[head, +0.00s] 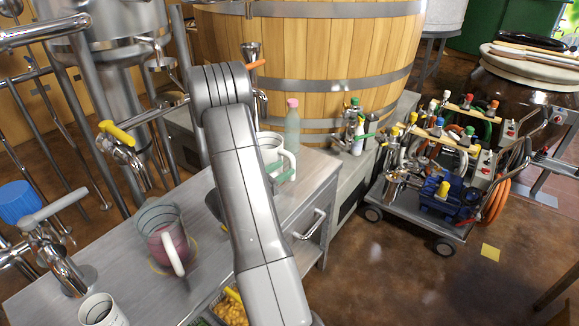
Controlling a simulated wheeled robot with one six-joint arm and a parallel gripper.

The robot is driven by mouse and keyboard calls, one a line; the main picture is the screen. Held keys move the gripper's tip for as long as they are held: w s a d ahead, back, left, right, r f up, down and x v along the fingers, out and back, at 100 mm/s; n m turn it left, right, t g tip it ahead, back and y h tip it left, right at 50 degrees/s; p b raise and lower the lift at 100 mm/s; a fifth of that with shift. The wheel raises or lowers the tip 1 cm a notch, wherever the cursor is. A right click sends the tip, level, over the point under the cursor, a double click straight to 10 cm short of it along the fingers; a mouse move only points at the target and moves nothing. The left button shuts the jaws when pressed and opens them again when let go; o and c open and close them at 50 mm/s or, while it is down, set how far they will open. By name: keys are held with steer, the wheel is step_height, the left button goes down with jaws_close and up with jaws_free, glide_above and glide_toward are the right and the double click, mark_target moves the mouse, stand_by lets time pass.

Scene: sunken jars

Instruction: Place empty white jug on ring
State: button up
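A white jug (269,151) with a handle stands at the far end of the grey bench, partly behind my arm. Its inside is partly visible and looks empty, and a small green piece shows by its handle. A second jug (165,238), clear-walled with a white handle and reddish contents, stands nearer on the bench. A yellow ring (158,269) shows around its base. A third white vessel (98,311) with dark lines is cut off at the bottom left. My arm crosses the middle of the view. My gripper cannot be made out; the arm hides that area.
The grey bench (118,262) has bare room between the jugs. A bottle with a pink cap (292,124) stands at its far end, before a wooden vat (320,60). Steel taps and pipes crowd the left. A pump cart (430,200) stands right, with open floor in front.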

steer(key=shift+v, duration=1.5)
steer(key=shift+o, duration=0.2)
steer(key=shift+s, duration=0.15)
